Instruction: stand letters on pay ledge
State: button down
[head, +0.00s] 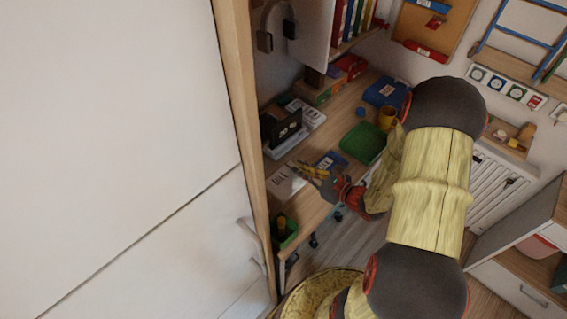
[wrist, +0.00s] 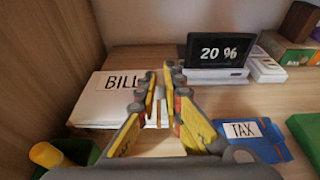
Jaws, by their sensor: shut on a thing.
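A white letter marked BILL (wrist: 105,100) lies on the desk in the wrist view; in the head view it is the pale sheet (head: 284,184) left of my gripper. My gripper (wrist: 163,80) is at its right end, fingers closed in on that edge; the fingers hide the exact contact. In the head view my gripper (head: 300,170) reaches low over the desk. A blue letter marked TAX (wrist: 242,130) lies to the right, apart from my gripper. A black sign reading 20 % (wrist: 218,50) stands behind on a pale base (wrist: 212,76). I cannot tell which part is the pay ledge.
A green holder (head: 286,232) with a yellow item stands at the near desk end. A green tray (head: 362,143), blue box (head: 384,92) and yellow cup (head: 387,118) are farther right. A wooden panel (wrist: 45,60) bounds the left. Some bare desk shows between the letters.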

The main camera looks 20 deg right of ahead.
jog(key=w+f+b, duration=0.1)
jog(key=w+f, duration=0.2)
jog(key=w, duration=0.1)
jog(key=w+d+f+b, duration=0.1)
jog(key=w+f, duration=0.1)
jog(key=w, duration=0.2)
jog(key=w+f+b, duration=0.1)
jog(key=w+f, duration=0.2)
jog(key=shift+w+d+f+b, duration=0.3)
jog(key=shift+w+d+b, duration=0.1)
jog(key=shift+w+f+b, duration=0.2)
jog(key=shift+f+b, duration=0.25)
jog(key=shift+f, duration=0.5)
jog(key=shift+w+f+b, duration=0.2)
jog(key=shift+f+b, duration=0.2)
jog(key=shift+f, duration=0.55)
jog(key=shift+f, duration=0.25)
jog(key=c, duration=1.9)
grip_release()
jog(key=shift+r, duration=0.15)
